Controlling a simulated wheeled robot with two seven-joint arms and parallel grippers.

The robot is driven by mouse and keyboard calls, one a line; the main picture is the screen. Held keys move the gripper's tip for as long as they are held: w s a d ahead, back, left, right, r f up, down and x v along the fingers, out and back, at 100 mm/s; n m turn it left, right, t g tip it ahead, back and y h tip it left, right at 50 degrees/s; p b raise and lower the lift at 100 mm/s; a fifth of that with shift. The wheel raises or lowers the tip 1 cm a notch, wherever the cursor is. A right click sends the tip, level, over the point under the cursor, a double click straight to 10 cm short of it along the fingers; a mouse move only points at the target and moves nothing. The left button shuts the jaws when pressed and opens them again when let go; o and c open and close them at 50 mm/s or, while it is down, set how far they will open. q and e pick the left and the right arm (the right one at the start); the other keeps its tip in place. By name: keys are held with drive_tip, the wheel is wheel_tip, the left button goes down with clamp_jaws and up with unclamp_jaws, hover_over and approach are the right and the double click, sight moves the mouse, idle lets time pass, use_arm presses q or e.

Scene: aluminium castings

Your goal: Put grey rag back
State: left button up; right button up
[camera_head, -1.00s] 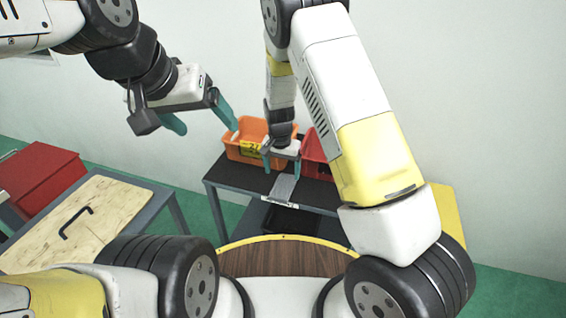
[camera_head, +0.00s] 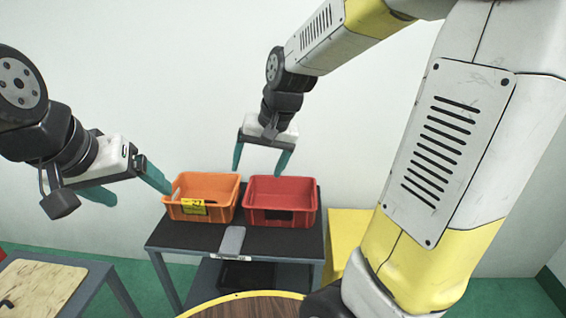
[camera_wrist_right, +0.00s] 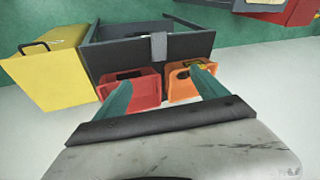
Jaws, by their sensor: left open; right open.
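The grey rag (camera_head: 232,240) lies flat on the dark top of the table (camera_head: 180,238), at its front edge below the gap between the two crates. It also shows in the right wrist view (camera_wrist_right: 159,46). My right gripper (camera_head: 260,160) is open and empty, raised above and behind the crates, apart from the rag. Its two green fingers (camera_wrist_right: 163,85) are spread in the right wrist view. My left gripper (camera_head: 128,186) is open and empty, left of the orange crate.
An orange crate (camera_head: 215,184) with a yellow label and a red crate (camera_head: 281,193) stand side by side on the table. A dark bin (camera_head: 262,276) sits on the lower shelf. A yellow cabinet (camera_head: 345,238) stands to the right. A wooden-topped table (camera_head: 40,290) is at lower left.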

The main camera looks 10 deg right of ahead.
drive_tip(key=s+d+r+n+t, duration=0.1)
drive_tip(key=s+d+r, duration=0.1)
drive_tip(key=s, duration=0.4)
drive_tip(key=s+d+r+n+t, duration=0.1)
drive_tip(key=s+d+r, duration=0.2)
drive_tip(key=s, duration=0.4)
drive_tip(key=shift+s+d+r+t+h, duration=0.3)
drive_tip(key=shift+r+t, duration=0.1)
drive_tip(key=shift+r, duration=0.25)
